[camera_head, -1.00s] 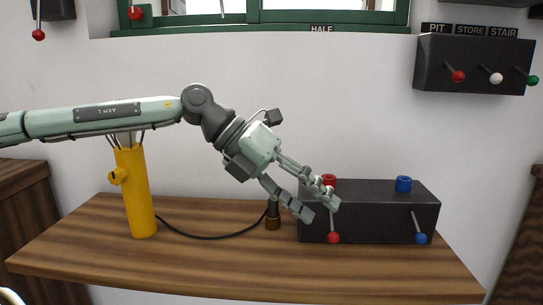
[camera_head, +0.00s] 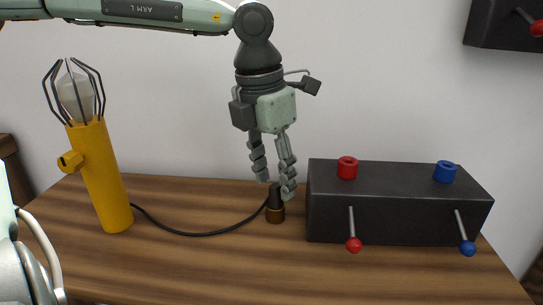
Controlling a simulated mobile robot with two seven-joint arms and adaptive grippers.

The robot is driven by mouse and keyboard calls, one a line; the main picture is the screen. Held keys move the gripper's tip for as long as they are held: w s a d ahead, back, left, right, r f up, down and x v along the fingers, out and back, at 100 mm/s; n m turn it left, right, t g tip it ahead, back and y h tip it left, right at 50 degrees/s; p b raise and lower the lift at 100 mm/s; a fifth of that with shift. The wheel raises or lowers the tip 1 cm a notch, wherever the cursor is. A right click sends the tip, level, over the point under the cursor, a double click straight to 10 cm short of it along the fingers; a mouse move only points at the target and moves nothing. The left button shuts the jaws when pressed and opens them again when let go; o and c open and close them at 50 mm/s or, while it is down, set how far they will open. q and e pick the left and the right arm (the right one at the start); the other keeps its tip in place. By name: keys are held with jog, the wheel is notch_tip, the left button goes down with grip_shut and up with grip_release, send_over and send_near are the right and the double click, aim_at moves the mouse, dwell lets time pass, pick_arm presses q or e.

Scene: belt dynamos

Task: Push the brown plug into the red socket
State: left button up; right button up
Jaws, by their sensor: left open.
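The brown plug (camera_head: 275,213) stands upright on the wooden table, with a black upper part and a black cable running left to the yellow lamp. The red socket (camera_head: 347,168) is a red ring on top of the black box (camera_head: 330,215), near its left end. My left gripper (camera_head: 276,188) points down with its fingers apart, its tips at the top of the plug; one finger overlaps the plug's upper right in the picture. I cannot tell whether it touches. My right gripper is not in view; a pale part of my own body shows at the lower left.
A blue socket (camera_head: 445,172) sits on the box's right end. A red-knobbed lever (camera_head: 353,244) and a blue-knobbed lever (camera_head: 467,248) stick out of its front. The yellow caged lamp (camera_head: 106,185) stands at left. The table front (camera_head: 240,265) is clear.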

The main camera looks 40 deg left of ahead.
pick_arm(q)
jog(key=shift+w+f, duration=0.15)
jog(key=shift+f, duration=0.6)
jog(key=shift+w+f, duration=0.1)
jog(key=shift+f, duration=0.6)
jog(key=shift+c, duration=0.3)
grip_shut()
jog(key=shift+r, duration=0.15)
jog(key=shift+r+p, duration=1)
jog(key=shift+r, duration=1.15)
